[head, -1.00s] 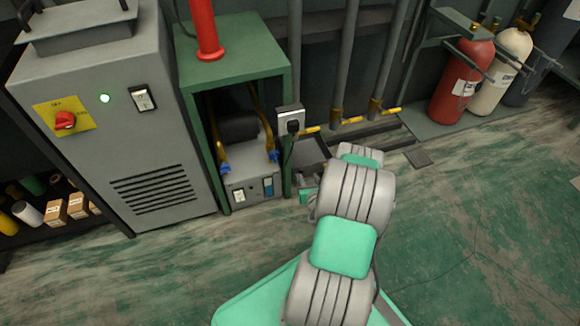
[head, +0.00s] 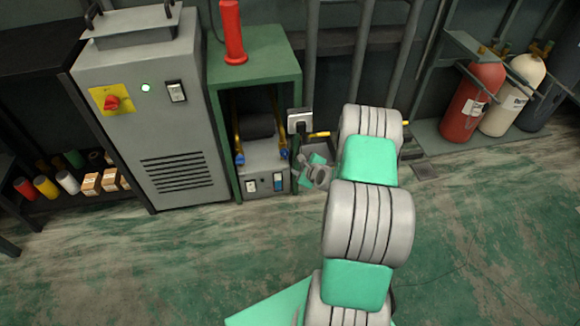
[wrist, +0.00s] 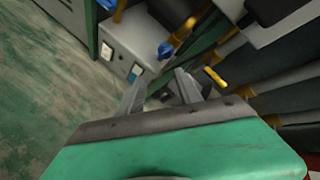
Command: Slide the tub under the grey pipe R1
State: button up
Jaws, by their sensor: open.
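The tub (head: 323,149) is a dark, shallow tray on the floor by the wall, right of the green cabinet. My gripper hides most of it in the head view. Grey upright pipes (head: 360,65) stand behind it; I cannot read which is R1. My gripper (wrist: 161,82) is open, its two grey fingers spread and pointing down toward the floor by the wall. In the wrist view a dark shape lies between and beyond the fingers; I cannot tell whether they touch the tub. In the head view the hand is low, right of the cabinet.
The green cabinet (head: 255,77) holds a unit with blue-ended yellow hoses. A yellow valve handle (wrist: 215,77) is near the right finger. Gas cylinders (head: 472,103) stand at right.

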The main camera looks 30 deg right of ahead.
jog(key=a+r+n, duration=0.2)
jog(key=a+r+n+g+y, duration=0.1)
jog(key=a+r+n, duration=0.1)
jog(key=shift+w+a+n, duration=0.15)
jog(key=shift+a+n, duration=0.1)
jog(key=shift+n, duration=0.15)
jog(key=shift+c, duration=0.2)
